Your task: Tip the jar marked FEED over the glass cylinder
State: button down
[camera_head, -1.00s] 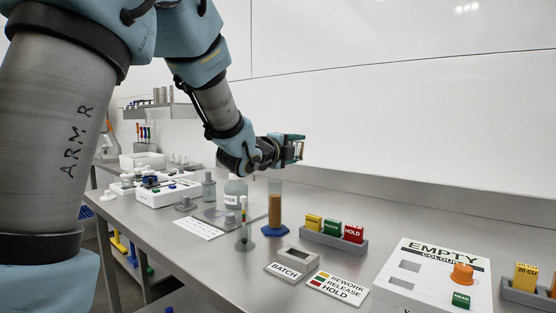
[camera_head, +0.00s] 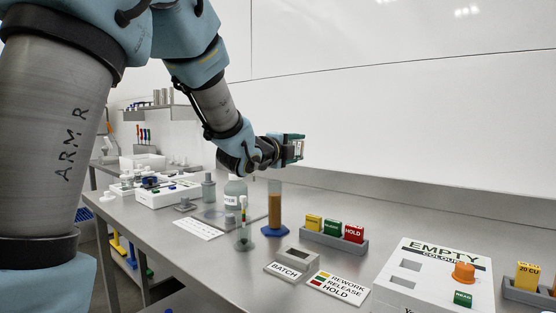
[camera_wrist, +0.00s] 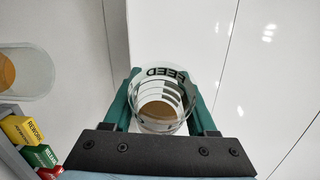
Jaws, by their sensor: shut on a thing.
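My gripper (camera_wrist: 162,88) has green fingers and is shut on the clear jar marked FEED (camera_wrist: 172,73). The wrist view looks into the jar, where tan material shows; the lettering appears inverted. In the head view my gripper (camera_head: 292,150) is in the air above and slightly right of the glass cylinder (camera_head: 275,208), which stands upright on a blue base and holds brown material. The jar is mostly hidden there by the gripper, so its tilt is hard to tell. A clear rounded form with a tan patch at the wrist view's left looks like the cylinder (camera_wrist: 28,88), apart from the jar.
A grey rack (camera_head: 333,240) with yellow, green and red blocks stands right of the cylinder. A tube in a green-based stand (camera_head: 244,228) and a clear labelled bottle (camera_head: 236,190) stand to its left. A white wall (camera_head: 420,120) is behind.

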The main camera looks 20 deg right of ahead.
jog(key=shift+a+r+n+b, duration=0.1)
jog(key=shift+r+n+b, duration=0.15)
jog(key=shift+n+b, duration=0.45)
dwell(1.5)
jog(key=shift+f+m+b, duration=0.1)
jog(key=shift+m+b, duration=0.2)
dwell(0.7)
jog(key=shift+s+d+f+m+y+b, duration=0.1)
jog(key=shift+f+m+y+b, duration=0.4)
jog(key=shift+m+b, duration=0.4)
jog(key=shift+d+f+m+y+b, duration=0.1)
jog(key=shift+f+m+y+b, duration=0.3)
jog(key=shift+m+b, duration=0.55)
jog(key=shift+s+d+f+m+y+b, duration=0.1)
jog(key=shift+f+m+y+b, duration=0.3)
jog(key=shift+f+m+b, duration=0.45)
jog(key=shift+r+m, duration=0.2)
jog(key=shift+m, duration=0.1)
jog(key=shift+f+m+b, duration=0.15)
jog(key=shift+m+b, duration=0.25)
jog(key=shift+b, duration=0.05)
jog(key=shift+y, duration=0.3)
